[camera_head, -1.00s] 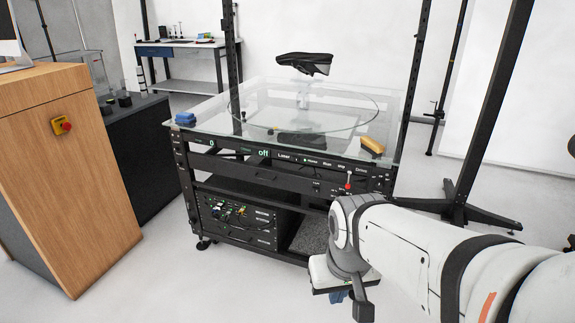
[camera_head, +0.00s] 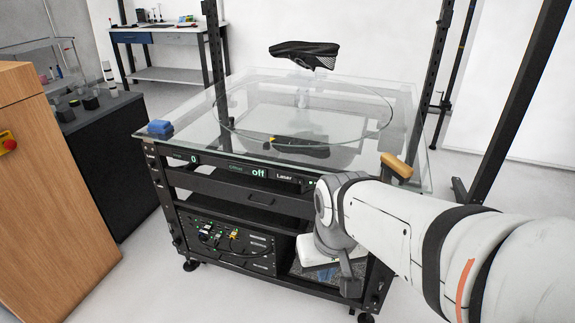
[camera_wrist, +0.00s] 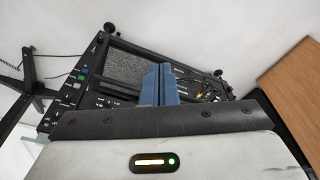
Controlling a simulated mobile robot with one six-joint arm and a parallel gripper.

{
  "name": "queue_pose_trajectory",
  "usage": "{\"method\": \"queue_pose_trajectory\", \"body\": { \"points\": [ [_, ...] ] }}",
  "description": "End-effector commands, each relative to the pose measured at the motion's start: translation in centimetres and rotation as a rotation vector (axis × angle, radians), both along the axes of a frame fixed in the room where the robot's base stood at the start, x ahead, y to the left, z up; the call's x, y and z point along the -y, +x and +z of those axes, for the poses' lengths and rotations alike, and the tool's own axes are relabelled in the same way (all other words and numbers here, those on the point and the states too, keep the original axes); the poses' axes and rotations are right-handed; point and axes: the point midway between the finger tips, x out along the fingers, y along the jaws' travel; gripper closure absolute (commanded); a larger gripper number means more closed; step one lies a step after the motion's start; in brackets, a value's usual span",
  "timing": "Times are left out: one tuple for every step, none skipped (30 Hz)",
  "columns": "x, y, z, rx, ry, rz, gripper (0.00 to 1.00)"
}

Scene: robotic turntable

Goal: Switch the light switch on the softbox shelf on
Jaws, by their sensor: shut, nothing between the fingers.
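The black turntable frame (camera_head: 250,195) stands in front of me, with a front control strip (camera_head: 230,170) showing a green 0, "off" and "Laser". My arm hides the right part of this strip in the head view. In the wrist view the frame's black panel (camera_wrist: 60,105) is at the left, with small green and blue lit parts, seen at a tilt. I cannot single out a light switch or a softbox shelf. My gripper (camera_wrist: 158,85) has its blue fingers together and empty, pointing towards the frame front.
A glass top (camera_head: 190,110) carries a blue object (camera_head: 160,128) and a yellow-brown block (camera_head: 397,166); a dark shoe (camera_head: 302,54) is above it. A wooden cabinet (camera_head: 50,210) and dark bench (camera_head: 105,165) stand left. Dark upright posts stand right.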

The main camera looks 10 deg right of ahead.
Motion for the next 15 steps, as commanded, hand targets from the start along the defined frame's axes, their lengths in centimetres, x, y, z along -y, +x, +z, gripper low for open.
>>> {"method": "queue_pose_trajectory", "body": {
  "points": [
    [0.0,0.0,0.0,0.0,0.0,0.0,1.0],
    [0.0,0.0,0.0,0.0,0.0,0.0,1.0],
    [0.0,0.0,0.0,0.0,0.0,0.0,1.0],
    [0.0,0.0,0.0,0.0,0.0,0.0,1.0],
    [0.0,0.0,0.0,0.0,0.0,0.0,1.0],
    [0.1,0.1,-0.1,0.002,-0.001,0.002,1.0],
    [0.2,0.2,-0.4,0.006,-0.005,0.004,1.0],
    [0.4,0.5,-0.7,0.015,-0.011,0.009,1.0],
    [0.8,1.0,-1.3,0.032,-0.023,0.02,1.0],
    [0.9,1.6,-2.0,0.051,-0.037,0.039,1.0],
    [1.3,2.4,-2.7,0.075,-0.054,0.059,1.0],
    [2.2,3.5,-3.9,0.112,-0.084,0.087,1.0],
    [3.0,4.6,-4.8,0.146,-0.11,0.111,1.0],
    [3.9,5.7,-5.8,0.183,-0.14,0.14,1.0],
    [5.2,7.3,-7.2,0.234,-0.188,0.187,1.0]
  ]
}}
